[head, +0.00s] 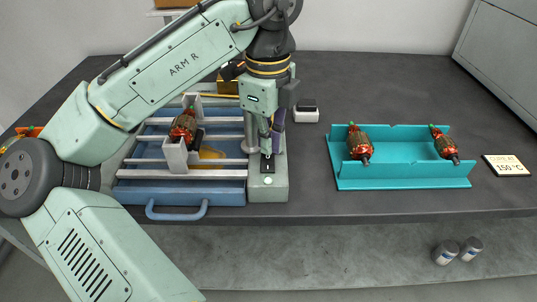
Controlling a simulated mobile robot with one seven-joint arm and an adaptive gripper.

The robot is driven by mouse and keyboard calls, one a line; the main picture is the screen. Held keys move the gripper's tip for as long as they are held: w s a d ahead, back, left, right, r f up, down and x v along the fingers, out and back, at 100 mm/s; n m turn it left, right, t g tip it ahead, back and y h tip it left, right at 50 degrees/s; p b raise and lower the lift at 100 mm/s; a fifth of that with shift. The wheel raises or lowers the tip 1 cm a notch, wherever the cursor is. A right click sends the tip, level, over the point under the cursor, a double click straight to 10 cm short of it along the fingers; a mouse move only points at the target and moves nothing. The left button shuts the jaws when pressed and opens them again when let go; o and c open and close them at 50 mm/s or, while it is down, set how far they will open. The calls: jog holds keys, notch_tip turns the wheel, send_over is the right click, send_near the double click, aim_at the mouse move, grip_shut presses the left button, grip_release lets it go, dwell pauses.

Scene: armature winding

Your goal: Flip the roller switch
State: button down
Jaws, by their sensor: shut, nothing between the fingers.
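A small black switch plate (267,169) with a light mark on it sits on the top of the grey-green box (268,187), at the right end of the blue tray. I take this plate to be the roller switch; its position is too small to tell. My gripper (268,152) points down with its fingers shut and empty. The fingertips are right at the switch plate's far end; I cannot tell whether they touch it. The gripper and wrist hide the back of the box.
The blue tray (218,198) holds pale rails and an armature (184,127) on an upright support. A teal rack (404,183) to the right bears two armatures (360,143) (446,144). A 150 °C card (506,165) lies farther right. The bench between box and rack is clear.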

jog(key=shift+r+p, duration=3.05)
jog(key=shift+p, duration=0.35)
jog(key=shift+f, duration=0.1)
